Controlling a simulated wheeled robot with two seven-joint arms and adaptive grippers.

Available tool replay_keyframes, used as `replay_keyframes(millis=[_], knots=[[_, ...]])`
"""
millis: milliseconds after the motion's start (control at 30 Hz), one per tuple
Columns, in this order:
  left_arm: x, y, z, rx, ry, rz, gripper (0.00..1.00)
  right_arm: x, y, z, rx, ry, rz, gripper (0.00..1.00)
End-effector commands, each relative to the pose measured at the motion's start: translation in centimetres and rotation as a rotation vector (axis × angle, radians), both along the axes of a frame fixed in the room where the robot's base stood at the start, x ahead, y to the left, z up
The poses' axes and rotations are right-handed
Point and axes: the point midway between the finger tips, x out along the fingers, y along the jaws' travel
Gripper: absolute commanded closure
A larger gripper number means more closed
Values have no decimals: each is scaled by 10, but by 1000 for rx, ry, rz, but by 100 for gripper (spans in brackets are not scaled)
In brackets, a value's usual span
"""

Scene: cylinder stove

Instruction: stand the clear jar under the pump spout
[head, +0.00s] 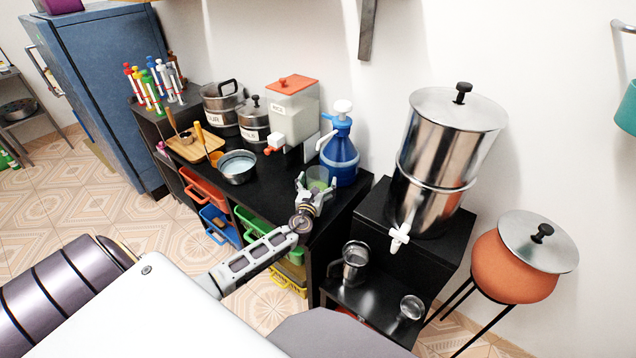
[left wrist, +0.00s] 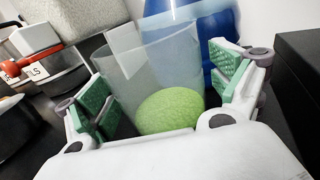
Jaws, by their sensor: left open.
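The clear jar (head: 317,174) stands upright on the black counter, just in front of the blue pump bottle (head: 341,158). Its base looks green through the wall. My left gripper (head: 316,187) is open, with one finger on each side of the jar. In the left wrist view the jar (left wrist: 160,75) rises between the two green-padded fingers (left wrist: 165,90), with a visible gap at the right pad. The white pump head (head: 343,107) has a spout bending left and down near the jar; whether the jar is directly below it, I cannot tell. My right gripper is out of view.
A white-grey dispenser with a red tap (head: 292,110), labelled steel pots (head: 222,105) and a small pan (head: 237,166) stand left on the counter. A large steel urn (head: 440,150) stands right, above a steel mug (head: 355,262).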

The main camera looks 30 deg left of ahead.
Motion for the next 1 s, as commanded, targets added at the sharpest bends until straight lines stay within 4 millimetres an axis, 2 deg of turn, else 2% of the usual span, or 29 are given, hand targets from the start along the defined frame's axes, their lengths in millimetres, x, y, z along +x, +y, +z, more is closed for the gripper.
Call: replay_keyframes(millis=[100,533,1000], knots=[[-8,-3,-1,0,2,-1,6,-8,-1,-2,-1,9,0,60],[-45,-15,-1,-1,2,-1,6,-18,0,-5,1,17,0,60],[-87,-28,1,-1,2,-1,6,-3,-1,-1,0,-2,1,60]])
